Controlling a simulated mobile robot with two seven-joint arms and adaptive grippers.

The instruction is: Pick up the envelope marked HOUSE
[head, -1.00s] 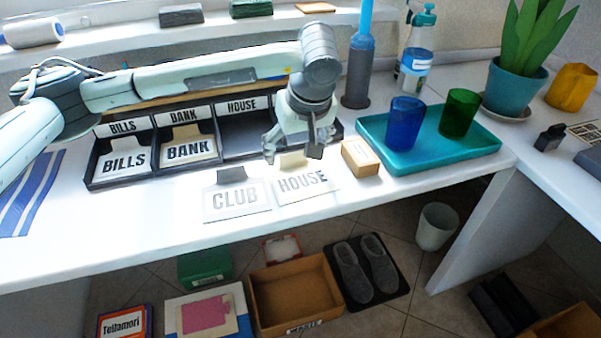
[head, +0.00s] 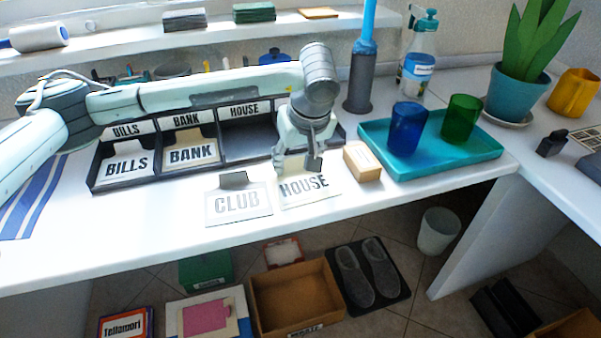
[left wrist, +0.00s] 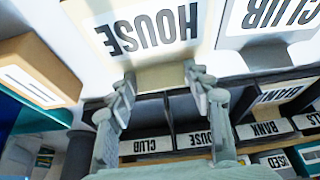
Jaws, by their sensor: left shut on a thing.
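The HOUSE envelope (head: 310,187) is a cream card with a tan tab at its back edge, lying near the front edge of the white desk. In the left wrist view it shows upside down (left wrist: 150,32). My left gripper (head: 296,165) is low over the tab, its fingers on either side of it and shut on it. The left wrist view shows the tab between the fingertips (left wrist: 160,75). The envelope looks flat at desk level; any gap beneath it cannot be told. My right gripper is not in view.
The CLUB envelope (head: 238,204) lies close on the left. A dark sorter (head: 140,182) behind holds BILLS and BANK envelopes; its HOUSE compartment (head: 248,140) looks empty. A small tan box (head: 362,162) and a teal tray (head: 440,165) with two cups stand on the right.

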